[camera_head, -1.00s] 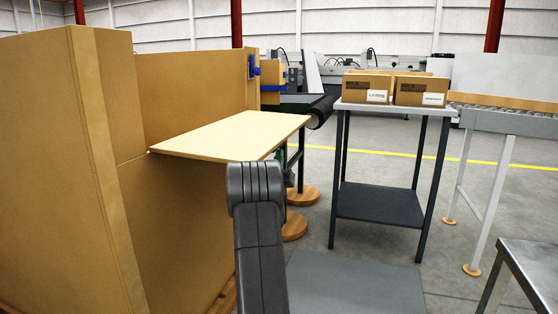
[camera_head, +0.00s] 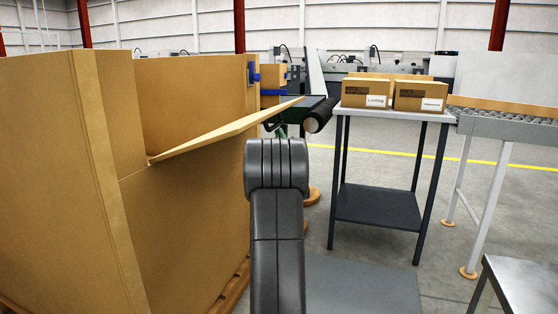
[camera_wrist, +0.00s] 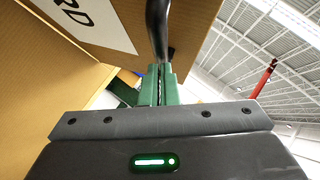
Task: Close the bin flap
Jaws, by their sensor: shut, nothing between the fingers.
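The bin is a large brown cardboard box (camera_head: 195,235) on the left in the head view. Its flap (camera_head: 228,130) is hinged on the near wall and sticks out to the right, tilted with its free edge raised above the hinge. In the wrist view a cardboard face with a white label (camera_wrist: 95,22), apparently the flap's underside, spans the top. My gripper (camera_wrist: 161,72) shows there with its green fingers shut and empty. A dark rod (camera_wrist: 158,25) lies just beyond the fingertips; contact is unclear.
A small table (camera_head: 375,206) with cartons (camera_head: 420,98) stands right of the bin. A roller conveyor (camera_head: 500,118) and a metal table (camera_head: 525,285) are at the right. A dark roller (camera_head: 320,114) is beyond the flap. Floor shows between the table and conveyor.

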